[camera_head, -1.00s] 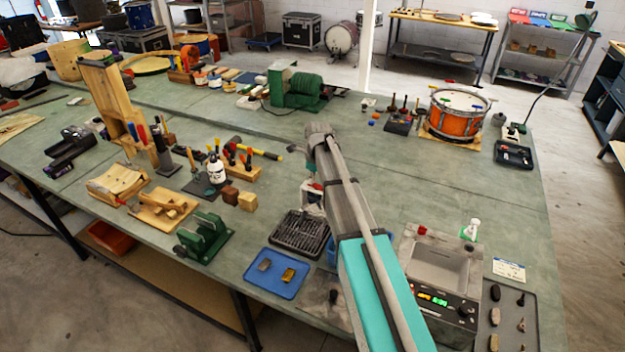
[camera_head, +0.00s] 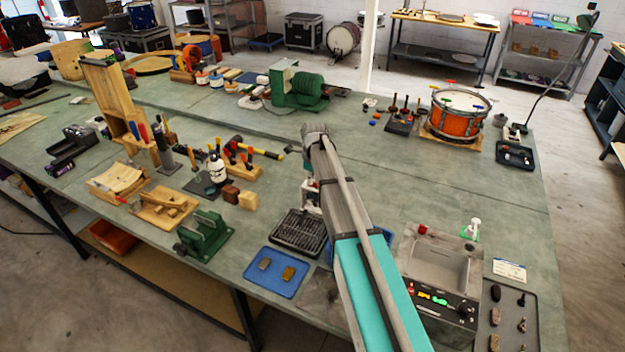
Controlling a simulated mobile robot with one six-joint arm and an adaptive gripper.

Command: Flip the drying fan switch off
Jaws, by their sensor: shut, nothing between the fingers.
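I cannot make out the drying fan or its switch for certain. A small pale object with a red spot (camera_head: 311,196) shows at the left edge of my arm, behind the black drying rack (camera_head: 290,238). Most of it is hidden by the arm, and I cannot tell whether it is the fan or its switch. My grey and teal arm runs from the bottom edge up to mid-bench. My gripper does not show; the arm seems to cover it.
A metal basin unit (camera_head: 415,240) with lit indicators stands right of my arm. A blue tray (camera_head: 258,284) with two blocks and a green vise (camera_head: 205,236) are to the left. An orange drum (camera_head: 455,122) stands farther back. The bench between arm and drum is largely clear.

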